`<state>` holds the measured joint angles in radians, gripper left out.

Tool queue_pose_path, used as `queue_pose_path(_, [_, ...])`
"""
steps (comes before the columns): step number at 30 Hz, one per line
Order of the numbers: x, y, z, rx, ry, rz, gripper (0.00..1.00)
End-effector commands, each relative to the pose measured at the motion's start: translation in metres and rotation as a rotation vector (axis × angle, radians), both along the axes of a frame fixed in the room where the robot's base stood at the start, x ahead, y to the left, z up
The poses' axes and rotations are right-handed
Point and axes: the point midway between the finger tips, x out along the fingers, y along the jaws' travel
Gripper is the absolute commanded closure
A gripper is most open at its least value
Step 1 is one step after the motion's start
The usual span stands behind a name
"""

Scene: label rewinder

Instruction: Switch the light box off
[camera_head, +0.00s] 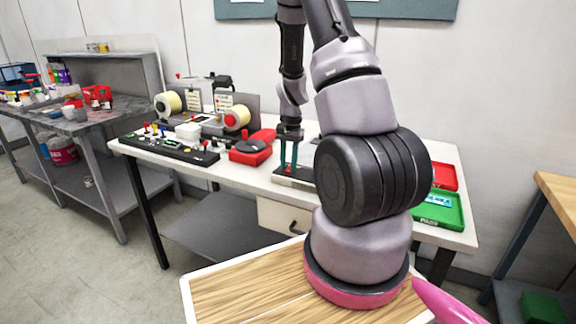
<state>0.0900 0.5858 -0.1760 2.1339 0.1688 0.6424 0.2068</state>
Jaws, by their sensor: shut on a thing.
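A low flat box with a dark top and pale front edge (292,179), which looks like the light box, sits on the white table right of centre. My arm partly hides its right side. My gripper (289,166) points straight down at it, its teal fingers close together with their tips at the box's top. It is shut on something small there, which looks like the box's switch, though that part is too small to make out. I cannot tell whether the light is on.
A red device (250,150) stands close left of my gripper. The label rewinder with yellowish rolls (168,104) and a black control strip (170,148) are further left. Green (440,212) and red (446,174) trays lie at the right. A grey workbench (105,115) stands far left.

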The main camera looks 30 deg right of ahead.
Motion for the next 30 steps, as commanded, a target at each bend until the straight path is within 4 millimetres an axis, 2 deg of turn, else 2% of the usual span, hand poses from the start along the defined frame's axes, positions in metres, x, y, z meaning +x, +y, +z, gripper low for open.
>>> queue_pose_path(6, [0.0021,-0.0041,0.0006,0.093,0.073,-0.003,1.0])
queue_pose_path(17, [0.0025,-0.0033,0.0015,0.108,0.083,0.001,1.0])
queue_pose_path(18, [0.0025,-0.0033,0.0015,0.108,0.083,0.001,0.56])
queue_pose_path(19, [0.0025,-0.0033,0.0015,0.108,0.083,0.001,0.45])
queue_pose_path(20, [0.0025,-0.0033,0.0015,0.108,0.083,0.001,0.38])
queue_pose_path(30, [0.0031,-0.004,0.0035,0.106,0.081,0.001,0.38])
